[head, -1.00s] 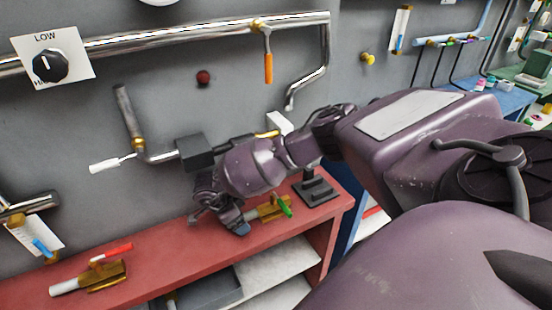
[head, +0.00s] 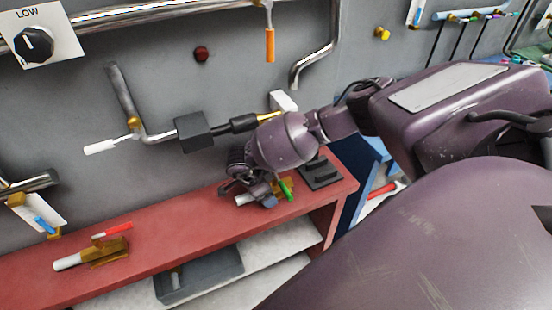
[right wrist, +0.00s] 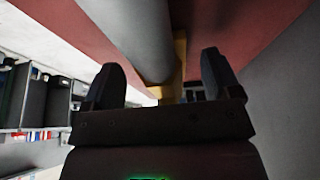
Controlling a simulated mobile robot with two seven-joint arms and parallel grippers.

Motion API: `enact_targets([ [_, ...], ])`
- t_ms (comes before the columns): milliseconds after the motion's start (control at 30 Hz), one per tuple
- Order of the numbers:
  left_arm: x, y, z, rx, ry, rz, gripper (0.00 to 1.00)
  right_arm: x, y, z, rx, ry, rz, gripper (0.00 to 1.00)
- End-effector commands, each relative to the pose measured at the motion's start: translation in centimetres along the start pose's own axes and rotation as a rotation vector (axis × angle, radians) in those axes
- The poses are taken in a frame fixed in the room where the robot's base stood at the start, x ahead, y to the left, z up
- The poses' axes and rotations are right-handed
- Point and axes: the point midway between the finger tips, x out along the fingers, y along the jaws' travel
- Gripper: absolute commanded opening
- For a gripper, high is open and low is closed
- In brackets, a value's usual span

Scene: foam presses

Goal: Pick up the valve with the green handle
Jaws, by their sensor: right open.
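The valve with the green handle (head: 286,189) lies on the red shelf (head: 190,222). It has a brass body, partly hidden behind my gripper, and a pale pipe end. My right gripper (head: 256,193) is at the valve, over its pale end. In the right wrist view, my gripper (right wrist: 162,85) is open, its dark fingertips apart. The valve's pale cylinder (right wrist: 140,35) and brass part show just beyond, between the fingertips in the picture. I cannot tell whether the fingers touch it. My left gripper is not in view.
A valve with a red handle (head: 104,249) lies at the left of the shelf. A black stand (head: 320,174) is right of the green-handled valve. The grey wall (head: 185,95) with pipes rises close behind. A grey bin (head: 205,272) sits below the shelf top.

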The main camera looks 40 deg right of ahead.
Motion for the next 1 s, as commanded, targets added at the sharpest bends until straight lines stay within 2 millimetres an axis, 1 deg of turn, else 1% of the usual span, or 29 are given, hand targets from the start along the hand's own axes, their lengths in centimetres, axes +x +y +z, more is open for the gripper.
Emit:
enact_targets([
  [33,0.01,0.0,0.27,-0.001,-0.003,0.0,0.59,0.22,0.1,0.15,-0.002,-0.001,-0.001,0.83],
  [200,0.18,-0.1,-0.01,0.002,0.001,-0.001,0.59,0.14,0.06,0.13,-0.001,-0.001,-0.002,0.83],
  [233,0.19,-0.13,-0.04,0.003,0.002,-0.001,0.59,0.14,0.06,0.13,-0.001,-0.001,-0.002,0.8],
  [667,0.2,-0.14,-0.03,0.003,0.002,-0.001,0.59,0.15,0.06,0.13,-0.001,-0.001,-0.002,0.14],
  [700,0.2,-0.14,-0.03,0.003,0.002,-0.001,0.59,0.08,0.0,0.12,-0.001,-0.001,-0.003,0.13],
  [1000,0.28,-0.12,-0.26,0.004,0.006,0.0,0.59,-0.05,-0.1,0.09,0.0,-0.002,-0.003,0.13],
])
